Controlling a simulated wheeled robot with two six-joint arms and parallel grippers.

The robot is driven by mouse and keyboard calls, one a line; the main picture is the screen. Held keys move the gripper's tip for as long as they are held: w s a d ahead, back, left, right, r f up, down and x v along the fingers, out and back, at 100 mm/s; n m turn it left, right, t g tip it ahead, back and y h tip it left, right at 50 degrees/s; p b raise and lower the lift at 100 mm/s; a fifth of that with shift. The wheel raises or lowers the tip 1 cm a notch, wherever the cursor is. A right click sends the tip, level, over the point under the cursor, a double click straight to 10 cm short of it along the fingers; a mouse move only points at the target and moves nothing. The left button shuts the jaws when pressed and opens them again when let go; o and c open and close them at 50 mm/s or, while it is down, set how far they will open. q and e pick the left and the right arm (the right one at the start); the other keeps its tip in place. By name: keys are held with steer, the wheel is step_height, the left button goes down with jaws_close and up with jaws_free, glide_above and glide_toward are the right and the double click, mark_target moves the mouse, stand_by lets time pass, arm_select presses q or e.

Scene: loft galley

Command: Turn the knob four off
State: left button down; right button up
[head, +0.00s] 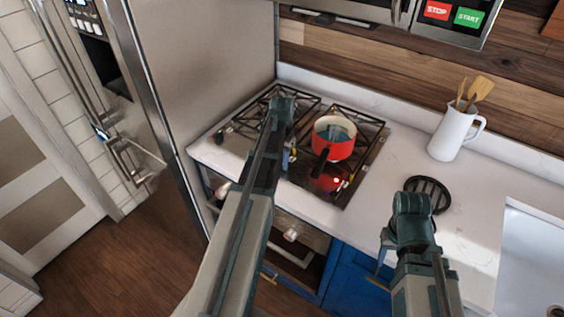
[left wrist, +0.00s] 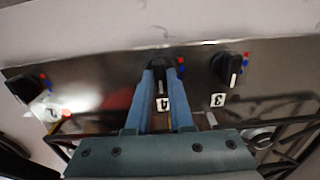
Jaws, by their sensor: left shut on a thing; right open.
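Knob four (left wrist: 160,72) is a dark knob on the metal panel of the stove, in the middle of the left wrist view. The label "4" (left wrist: 164,104) shows between my fingers, with small red and blue marks beside the knob. My left gripper (left wrist: 160,75) is shut on this knob, one blue finger on each side. A pale line on the knob points down the picture. In the head view my left arm reaches over the stove (head: 366,185) and hides the knob. My right gripper (head: 386,250) is open and apart from the stove, over the counter's front edge.
Knob three (left wrist: 228,66) is close on the right and another knob (left wrist: 28,86) is further left. A red pot (head: 334,150) stands on the stove, its dark handle near my left arm. A white jug (head: 450,135) and black trivet (head: 428,190) stand right.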

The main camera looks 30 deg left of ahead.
arm_select(q)
steer(key=c, duration=0.8)
jaws_free()
steer(key=shift+r, duration=0.15)
step_height(320, 180, up, 14)
steer(key=p, duration=1.3)
steer(key=shift+f+p, duration=0.25)
steer(key=shift+p, duration=0.15)
